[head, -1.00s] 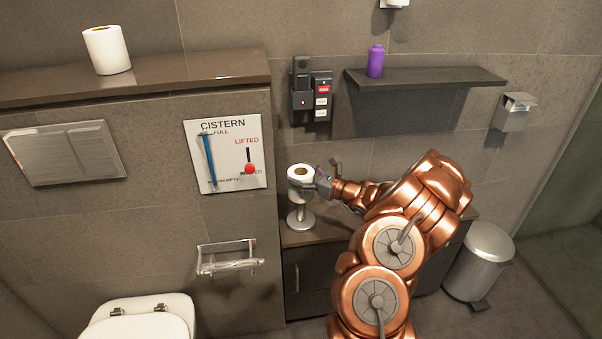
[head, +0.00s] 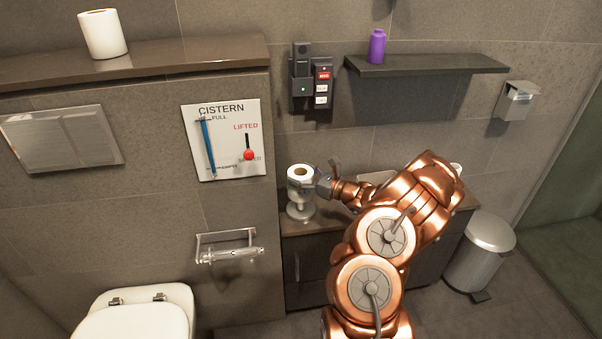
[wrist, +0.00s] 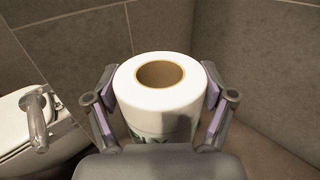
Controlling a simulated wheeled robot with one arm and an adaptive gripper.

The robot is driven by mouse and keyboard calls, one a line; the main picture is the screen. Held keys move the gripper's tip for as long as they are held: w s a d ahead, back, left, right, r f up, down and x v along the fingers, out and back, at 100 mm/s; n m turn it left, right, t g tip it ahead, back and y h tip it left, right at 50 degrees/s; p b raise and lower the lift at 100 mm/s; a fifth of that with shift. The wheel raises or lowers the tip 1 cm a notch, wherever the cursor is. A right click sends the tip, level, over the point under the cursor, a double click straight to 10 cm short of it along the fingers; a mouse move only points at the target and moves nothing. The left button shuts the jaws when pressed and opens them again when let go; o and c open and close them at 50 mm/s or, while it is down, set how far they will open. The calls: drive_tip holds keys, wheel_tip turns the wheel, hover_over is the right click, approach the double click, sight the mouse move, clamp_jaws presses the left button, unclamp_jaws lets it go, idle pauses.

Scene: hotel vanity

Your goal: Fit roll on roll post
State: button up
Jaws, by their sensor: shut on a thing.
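The white paper roll (head: 300,173) is upright, its brown core opening facing up. It also shows in the wrist view (wrist: 155,103), between both fingers. My gripper (head: 318,180) is shut on its sides, reaching in from the right; both finger pads show in the wrist view (wrist: 160,88). The roll post (head: 300,209) is a metal stand with a round base on the counter, directly below the roll in the head view. Its upper part is hidden by the roll. No post tip shows in the core opening, and I cannot tell whether the post is inside it.
Another roll (head: 103,34) stands on the ledge (head: 180,62) at left. A chrome wall holder (head: 229,248) is above the toilet (head: 135,315). Wall boxes (head: 312,80) and a shelf (head: 430,66) with a purple bottle (head: 377,46) are behind. A bin (head: 481,250) stands at right.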

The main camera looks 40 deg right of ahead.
drive_tip(key=shift+f+b, duration=1.3)
drive_tip(key=shift+f, duration=1.5)
drive_tip(key=o, duration=1)
drive_tip(key=shift+o, duration=0.2)
drive_tip(key=v, duration=1.2)
drive_tip(key=shift+f, duration=0.1)
